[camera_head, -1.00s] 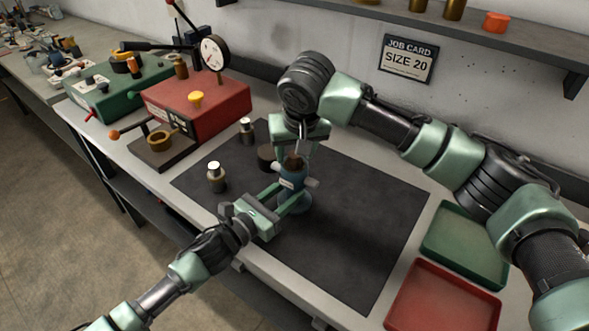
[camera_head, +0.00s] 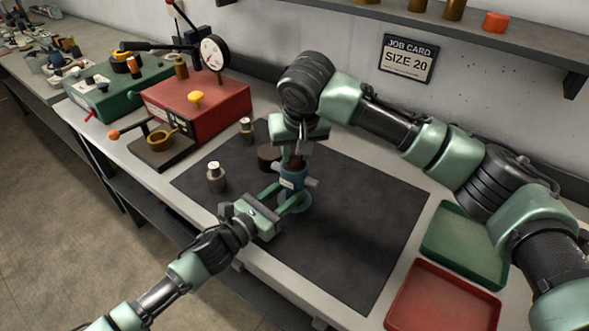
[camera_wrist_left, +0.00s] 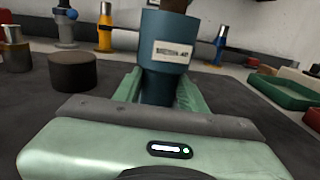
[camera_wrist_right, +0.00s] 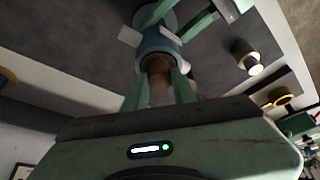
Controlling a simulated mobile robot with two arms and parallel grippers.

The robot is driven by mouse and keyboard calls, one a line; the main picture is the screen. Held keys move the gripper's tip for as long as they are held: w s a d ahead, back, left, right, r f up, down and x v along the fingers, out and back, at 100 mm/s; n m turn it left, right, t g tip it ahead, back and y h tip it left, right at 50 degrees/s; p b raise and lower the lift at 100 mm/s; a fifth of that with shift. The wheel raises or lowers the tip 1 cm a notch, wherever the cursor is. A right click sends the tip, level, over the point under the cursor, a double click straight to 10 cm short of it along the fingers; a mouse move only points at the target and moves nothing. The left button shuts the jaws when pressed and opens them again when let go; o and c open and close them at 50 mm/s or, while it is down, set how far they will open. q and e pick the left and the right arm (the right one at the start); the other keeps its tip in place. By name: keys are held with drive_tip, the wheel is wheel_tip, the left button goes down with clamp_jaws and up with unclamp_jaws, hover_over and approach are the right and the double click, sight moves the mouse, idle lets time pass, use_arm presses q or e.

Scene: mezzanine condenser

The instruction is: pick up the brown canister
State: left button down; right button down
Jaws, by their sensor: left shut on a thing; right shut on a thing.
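The brown canister (camera_head: 296,160) stands upright in the top of a blue holder (camera_head: 293,178) with a pale label. My right gripper (camera_head: 297,152) comes from above and is shut on the brown canister, which also shows between its fingers in the right wrist view (camera_wrist_right: 157,72). My left gripper (camera_head: 290,197) is shut around the blue holder's lower body from the front left. In the left wrist view the holder (camera_wrist_left: 166,75) stands between the left fingers. The canister's lower part is hidden inside the holder.
A dark round block (camera_head: 267,158) sits close behind the holder on the black mat (camera_head: 365,215). Two small metal-topped bottles (camera_head: 216,178) (camera_head: 246,130) stand left. A red machine (camera_head: 200,108) is back left; green (camera_head: 465,244) and red (camera_head: 443,298) trays lie right. The mat's front right is clear.

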use_arm(q)
drive_tip(key=shift+r, duration=0.2)
idle(0.6)
drive_tip(key=c, duration=0.7)
unclamp_jaws()
drive_tip(key=shift+c, duration=0.2)
use_arm(e)
wheel_tip(320, 180, up, 10)
use_arm(q)
drive_tip(key=shift+s+f, duration=0.1)
